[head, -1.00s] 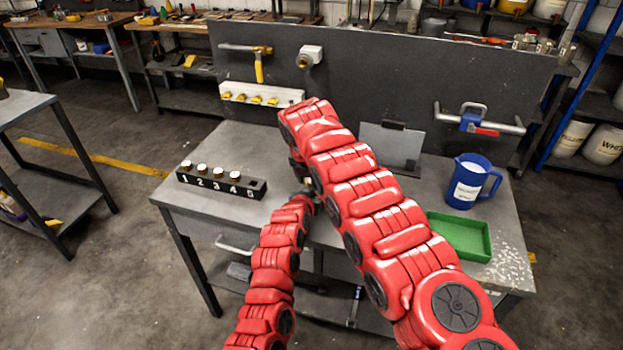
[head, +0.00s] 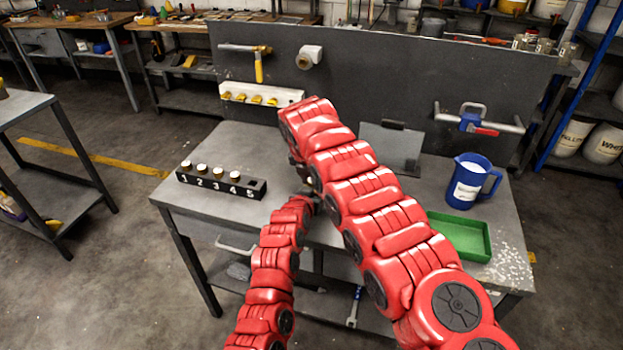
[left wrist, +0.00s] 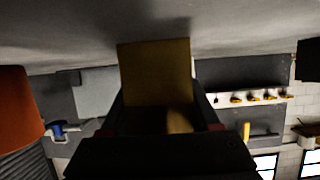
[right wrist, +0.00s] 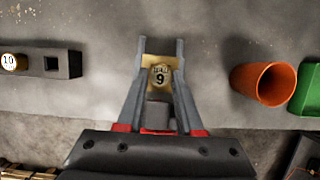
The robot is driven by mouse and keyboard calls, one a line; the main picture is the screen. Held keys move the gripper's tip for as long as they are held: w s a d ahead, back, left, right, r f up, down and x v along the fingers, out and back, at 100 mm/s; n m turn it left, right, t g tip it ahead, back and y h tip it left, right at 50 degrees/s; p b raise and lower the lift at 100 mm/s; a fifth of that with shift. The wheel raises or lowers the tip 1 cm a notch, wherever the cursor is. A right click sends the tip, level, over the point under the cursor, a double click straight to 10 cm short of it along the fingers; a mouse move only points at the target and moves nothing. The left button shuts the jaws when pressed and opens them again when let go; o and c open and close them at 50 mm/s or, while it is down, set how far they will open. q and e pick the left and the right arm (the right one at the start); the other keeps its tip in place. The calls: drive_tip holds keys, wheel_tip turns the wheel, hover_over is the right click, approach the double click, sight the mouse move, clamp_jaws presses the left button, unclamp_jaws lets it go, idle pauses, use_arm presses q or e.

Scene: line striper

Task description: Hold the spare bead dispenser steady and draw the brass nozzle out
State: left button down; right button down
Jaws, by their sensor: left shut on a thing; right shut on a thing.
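My two arms meet over the middle of the bench in the head view, where the grippers and what they hold are mostly hidden by my right arm. In the left wrist view my left gripper (left wrist: 160,105) is shut on a dull yellow block, the bead dispenser (left wrist: 155,65). In the right wrist view my right gripper (right wrist: 160,65) is shut on the brass nozzle (right wrist: 161,76), whose end is marked 9. Yellow shows behind the nozzle between the fingertips. I cannot tell how deep the nozzle sits in the dispenser.
A black numbered rack (head: 220,187) with several capped pieces stands left; its slot 5 is empty. An orange cup (right wrist: 262,82) stands near the green tray (head: 462,236). A blue jug (head: 466,182) stands behind the tray. A dark panel (head: 400,70) closes the bench's back.

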drive_tip(key=shift+r, duration=0.65)
drive_tip(key=shift+r, duration=2.55)
use_arm(q)
drive_tip(key=shift+c, duration=0.2)
unclamp_jaws()
drive_tip(key=shift+s, duration=0.1)
drive_tip(key=v, duration=1.1)
drive_tip(key=shift+s+a+r, duration=0.15)
drive_tip(key=shift+s, duration=0.2)
drive_tip(key=shift+s, duration=0.1)
use_arm(e)
drive_tip(key=shift+s, duration=0.1)
